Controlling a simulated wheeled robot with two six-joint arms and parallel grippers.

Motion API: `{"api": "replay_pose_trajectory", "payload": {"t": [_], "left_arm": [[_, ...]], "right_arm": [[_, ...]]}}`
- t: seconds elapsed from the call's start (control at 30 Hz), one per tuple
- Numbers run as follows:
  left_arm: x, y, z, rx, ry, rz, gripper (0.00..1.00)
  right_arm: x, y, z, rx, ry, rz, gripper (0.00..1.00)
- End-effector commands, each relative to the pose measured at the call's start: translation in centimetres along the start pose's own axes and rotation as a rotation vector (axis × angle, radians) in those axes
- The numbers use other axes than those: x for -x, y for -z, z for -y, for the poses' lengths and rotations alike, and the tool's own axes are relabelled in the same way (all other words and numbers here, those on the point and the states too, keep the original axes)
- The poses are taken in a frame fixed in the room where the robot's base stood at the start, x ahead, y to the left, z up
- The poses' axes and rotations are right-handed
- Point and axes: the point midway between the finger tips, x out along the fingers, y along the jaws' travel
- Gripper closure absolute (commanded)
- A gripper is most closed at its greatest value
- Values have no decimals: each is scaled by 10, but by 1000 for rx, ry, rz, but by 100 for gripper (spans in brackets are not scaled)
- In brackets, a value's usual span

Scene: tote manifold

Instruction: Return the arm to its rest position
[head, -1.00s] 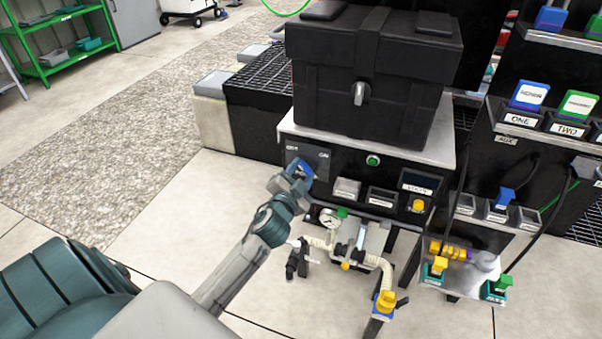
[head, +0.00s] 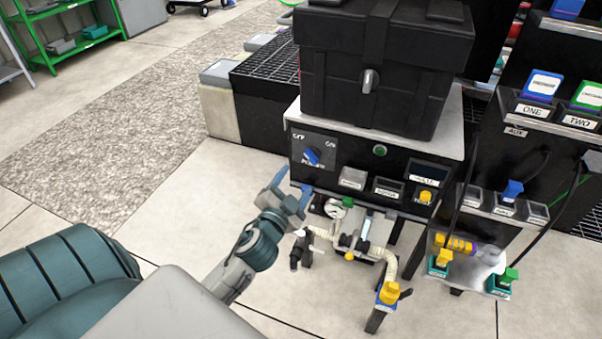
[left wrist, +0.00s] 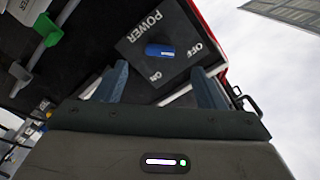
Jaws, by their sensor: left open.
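My left gripper (head: 287,196) is open and empty, in front of and below the black control panel. Its two blue-grey fingers also show in the left wrist view (left wrist: 162,88), spread apart, with the blue power knob (left wrist: 160,51) beyond and between them, not touched. In the head view the blue knob (head: 312,156) sits on the dark plate marked OFF, ON and POWER, up and to the right of the fingers. In the wrist view the knob's long side lies across the plate, nearer neither label clearly. My right gripper is not in view.
A black tote (head: 385,75) stands on top of the panel cabinet. Pipes with a gauge (head: 336,208) and a yellow-topped valve (head: 389,292) stand just right of the gripper. Labelled modules (head: 533,110) are at the right.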

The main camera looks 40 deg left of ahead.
Motion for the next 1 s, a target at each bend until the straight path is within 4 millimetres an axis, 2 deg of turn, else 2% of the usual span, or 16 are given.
{"api": "replay_pose_trajectory", "payload": {"t": [0.1, 0.2, 0.83, 0.93, 1.0], "left_arm": [[13, -1, -1, 0, -1, 1, 36], [18, 0, 0, 0, 0, 0, 36], [22, -2, -3, 14, -10, 11, 36], [37, -12, -15, 83, -54, 62, 36], [56, -23, -31, 168, -113, 129, 36]], "right_arm": [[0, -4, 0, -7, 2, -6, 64], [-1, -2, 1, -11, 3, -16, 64], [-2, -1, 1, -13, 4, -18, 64], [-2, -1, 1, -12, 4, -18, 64], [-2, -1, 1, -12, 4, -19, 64]]}}
